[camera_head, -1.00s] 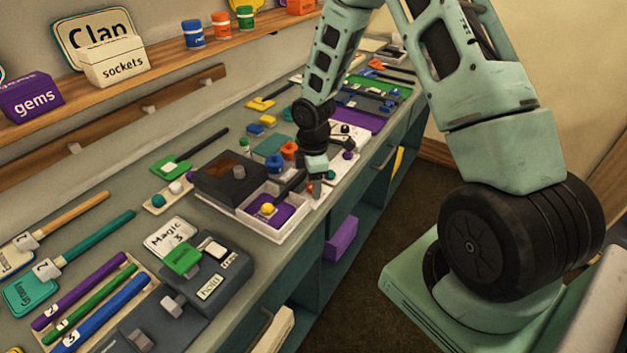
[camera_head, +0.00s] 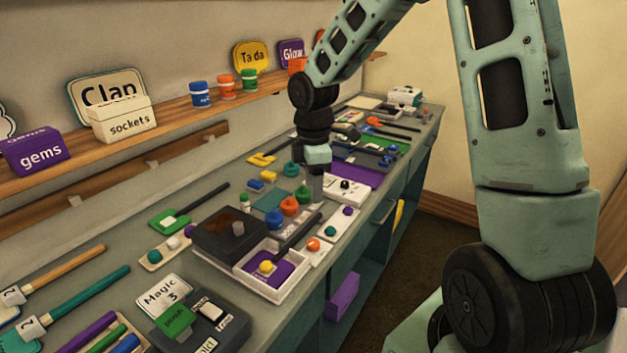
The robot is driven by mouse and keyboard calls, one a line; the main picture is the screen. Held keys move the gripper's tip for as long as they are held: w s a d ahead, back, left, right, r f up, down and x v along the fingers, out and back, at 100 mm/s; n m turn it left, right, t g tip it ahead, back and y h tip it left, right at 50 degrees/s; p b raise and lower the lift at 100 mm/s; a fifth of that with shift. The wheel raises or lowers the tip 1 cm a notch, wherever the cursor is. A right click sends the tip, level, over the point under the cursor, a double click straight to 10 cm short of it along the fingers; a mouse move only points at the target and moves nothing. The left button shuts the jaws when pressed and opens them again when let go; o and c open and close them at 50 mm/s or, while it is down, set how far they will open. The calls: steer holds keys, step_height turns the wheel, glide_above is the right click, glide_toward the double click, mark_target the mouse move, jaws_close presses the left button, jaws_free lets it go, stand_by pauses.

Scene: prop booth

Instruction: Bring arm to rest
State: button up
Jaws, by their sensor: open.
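My arm reaches in from the upper right, and my gripper (camera_head: 316,188) points down above the middle of the counter (camera_head: 223,208). It is small here, and I see nothing held in it. A white tray (camera_head: 291,293) with a purple inside and a yellow round piece stands nearer to me. I cannot tell the exact height of the fingertips above the counter.
A dark box (camera_head: 228,236) stands beside the tray. A wooden shelf (camera_head: 170,119) behind holds a gems box (camera_head: 35,148), a sockets box (camera_head: 120,118), small jars and signs. A purple block (camera_head: 342,296) sits below the counter. The floor (camera_head: 425,245) to the right is bare.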

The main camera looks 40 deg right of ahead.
steer(key=shift+r, duration=0.4)
